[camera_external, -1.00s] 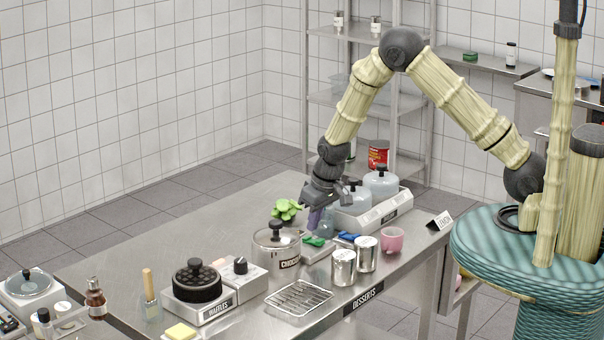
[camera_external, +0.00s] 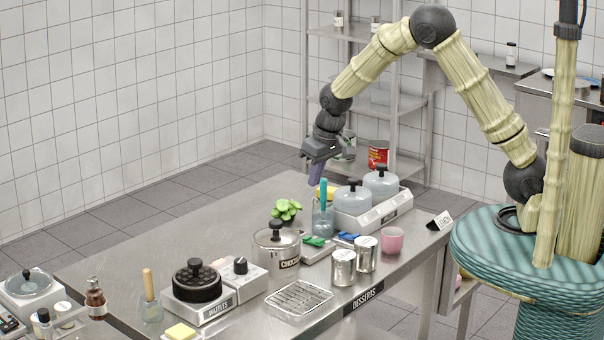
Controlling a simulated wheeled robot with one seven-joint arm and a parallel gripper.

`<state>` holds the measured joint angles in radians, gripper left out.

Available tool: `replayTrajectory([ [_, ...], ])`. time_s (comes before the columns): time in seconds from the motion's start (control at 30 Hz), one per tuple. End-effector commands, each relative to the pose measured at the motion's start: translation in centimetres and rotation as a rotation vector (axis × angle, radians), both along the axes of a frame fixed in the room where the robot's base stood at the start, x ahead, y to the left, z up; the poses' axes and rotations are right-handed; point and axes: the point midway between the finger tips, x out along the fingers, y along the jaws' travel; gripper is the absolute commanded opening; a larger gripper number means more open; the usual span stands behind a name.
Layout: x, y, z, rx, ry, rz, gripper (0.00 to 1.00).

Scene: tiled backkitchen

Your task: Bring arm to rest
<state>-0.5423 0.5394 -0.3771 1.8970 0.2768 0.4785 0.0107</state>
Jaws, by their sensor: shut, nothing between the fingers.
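My arm is bent, with its elbow high. My gripper (camera_external: 315,180) hangs from its end, pointing down over the back part of the steel table (camera_external: 215,215). It is shut and empty, in the air above the table and apart from the things on it. Below and to its right stands a clear jar (camera_external: 322,222) with a teal-handled utensil (camera_external: 323,192) upright in it.
A two-pot warmer (camera_external: 372,212) stands right of the jar. The table's back left is bare. Shelves (camera_external: 345,100) stand behind.

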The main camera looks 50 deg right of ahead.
Motion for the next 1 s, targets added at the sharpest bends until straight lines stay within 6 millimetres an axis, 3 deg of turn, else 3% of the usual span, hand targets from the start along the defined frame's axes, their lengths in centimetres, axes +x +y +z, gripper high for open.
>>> replayTrajectory([
  [0.33,-0.1,-0.1,0.0,0.001,0.0,-0.002,0.0],
  [0.47,-1.3,-1.5,0.5,0.01,0.008,-0.013,0.0],
  [0.57,-3.6,-3.6,1.2,0.023,0.021,-0.027,0.0],
  [0.8,-12.5,-9.0,2.9,0.036,0.043,-0.031,0.0],
  [1.0,-19.5,-11.5,3.4,0.01,0.044,-0.011,0.0],
])
